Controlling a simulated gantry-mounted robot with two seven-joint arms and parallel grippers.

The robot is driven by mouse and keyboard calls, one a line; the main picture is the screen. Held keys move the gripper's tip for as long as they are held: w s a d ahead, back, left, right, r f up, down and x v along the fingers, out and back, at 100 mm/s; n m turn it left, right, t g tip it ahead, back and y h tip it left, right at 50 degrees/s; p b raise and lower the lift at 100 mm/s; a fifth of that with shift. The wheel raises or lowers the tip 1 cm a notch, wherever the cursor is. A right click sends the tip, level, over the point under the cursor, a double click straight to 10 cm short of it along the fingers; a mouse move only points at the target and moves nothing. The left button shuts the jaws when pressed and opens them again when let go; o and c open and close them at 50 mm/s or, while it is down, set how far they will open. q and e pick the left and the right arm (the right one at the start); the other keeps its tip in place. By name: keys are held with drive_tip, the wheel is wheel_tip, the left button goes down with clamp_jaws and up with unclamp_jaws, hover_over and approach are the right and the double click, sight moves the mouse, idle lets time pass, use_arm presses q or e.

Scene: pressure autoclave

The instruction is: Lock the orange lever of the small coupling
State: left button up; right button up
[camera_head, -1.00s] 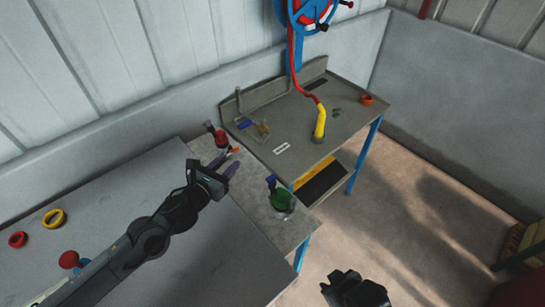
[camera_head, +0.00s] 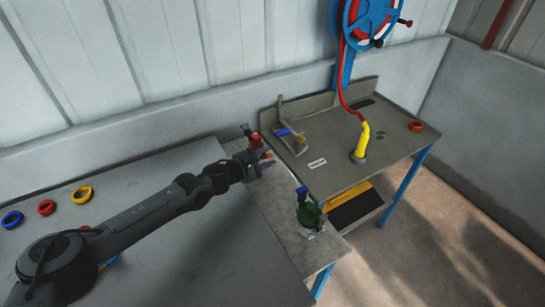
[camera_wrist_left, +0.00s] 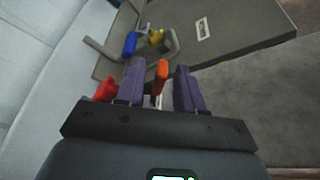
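The small coupling (camera_head: 255,140) is a red and dark fitting at the back corner of the near table. Its orange lever (camera_wrist_left: 162,76) stands up between the fingers in the left wrist view, and the red part (camera_wrist_left: 106,90) shows beside the left-hand finger. In the head view the orange lever is a small patch at the fingertips. My left gripper (camera_head: 262,160) is at the coupling; its two purple fingers (camera_wrist_left: 160,88) are apart, with visible gaps on both sides of the lever. My right gripper is out of view.
A green coupling with a blue lever (camera_head: 309,214) stands nearer on the same table. Blue, red and yellow rings (camera_head: 82,194) lie at left. Behind is a workbench (camera_head: 330,180) with a yellow nozzle (camera_head: 361,143) on a red hose and a grey bracket (camera_wrist_left: 130,45).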

use_arm(q)
drive_tip(key=shift+b+x, duration=0.4)
drive_tip(key=shift+x, duration=1.2)
clamp_jaws()
